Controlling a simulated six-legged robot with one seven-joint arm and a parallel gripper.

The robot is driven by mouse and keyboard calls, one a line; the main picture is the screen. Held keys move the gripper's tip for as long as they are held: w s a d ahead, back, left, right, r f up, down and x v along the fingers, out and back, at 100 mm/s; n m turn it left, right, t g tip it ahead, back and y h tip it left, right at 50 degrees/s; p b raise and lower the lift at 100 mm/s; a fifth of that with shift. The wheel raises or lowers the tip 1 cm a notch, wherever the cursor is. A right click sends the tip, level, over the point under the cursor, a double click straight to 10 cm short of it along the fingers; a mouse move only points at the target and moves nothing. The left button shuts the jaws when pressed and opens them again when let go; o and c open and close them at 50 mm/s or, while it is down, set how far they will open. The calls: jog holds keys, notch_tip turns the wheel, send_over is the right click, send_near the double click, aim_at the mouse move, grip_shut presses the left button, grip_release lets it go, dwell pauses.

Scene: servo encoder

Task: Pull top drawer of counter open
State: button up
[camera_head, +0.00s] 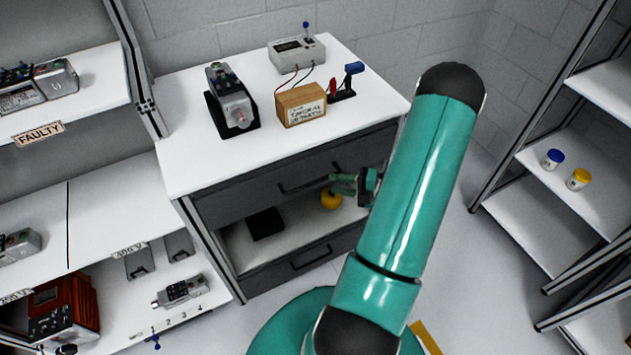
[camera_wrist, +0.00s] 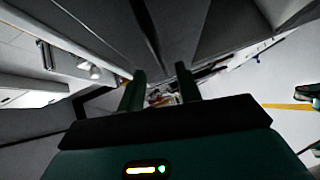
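The counter (camera_head: 183,160) has a white top and dark grey drawer fronts. Its top drawer (camera_head: 235,200) appears shut, with a dark bar handle (camera_head: 300,184) across its front. My gripper (camera_head: 337,184) is in front of the counter near the right end of this handle, with its fingers pointing left. In the wrist view the two fingers (camera_wrist: 161,88) stand apart, with no handle clearly between them. Whether the gripper touches the handle or drawer front cannot be told.
Below the top drawer, an open space holds a black box (camera_head: 266,223) and a yellow object (camera_head: 331,199). A lower drawer (camera_head: 285,268) is beneath. Shelves (camera_head: 75,95) stand at left and a rack (camera_head: 590,190) at right. Bare floor lies right of the counter.

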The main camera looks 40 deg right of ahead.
aim_at(317, 181)
jog(key=x, duration=0.7)
jog(key=shift+s, duration=0.1)
jog(key=shift+c, duration=0.2)
grip_shut()
